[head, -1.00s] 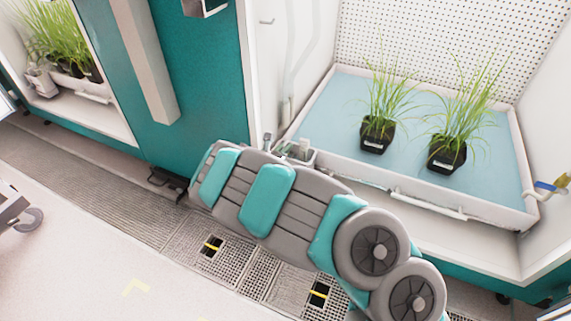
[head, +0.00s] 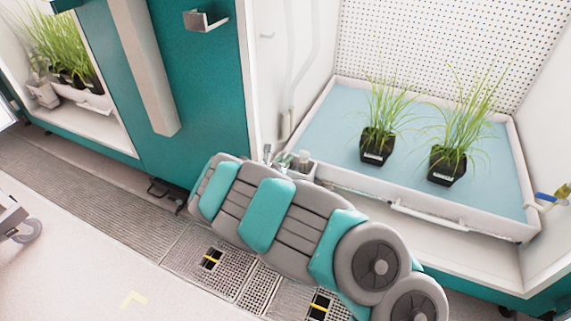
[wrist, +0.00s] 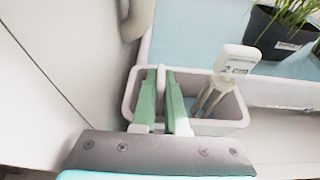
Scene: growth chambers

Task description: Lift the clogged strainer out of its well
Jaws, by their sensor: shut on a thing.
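My gripper (wrist: 159,82) has two green fingers close together in the wrist view, shut on a narrow pale piece, the strainer's upper part as far as I can tell. The fingers reach into the left end of a small pale grey well (wrist: 222,127). The rest of the strainer is hidden by the fingers and the well's walls, so I cannot tell how far it is raised. In the head view the well (head: 303,168) sits at the blue tray's front left corner, partly behind my arm.
A pale two-pronged probe with a label (wrist: 236,60) leans in the well, right of my fingers. Two potted grasses (head: 377,145) (head: 447,164) stand on the blue tray (head: 330,130). A white chamber wall is close on the left. The tray's rim has a handle (head: 428,214).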

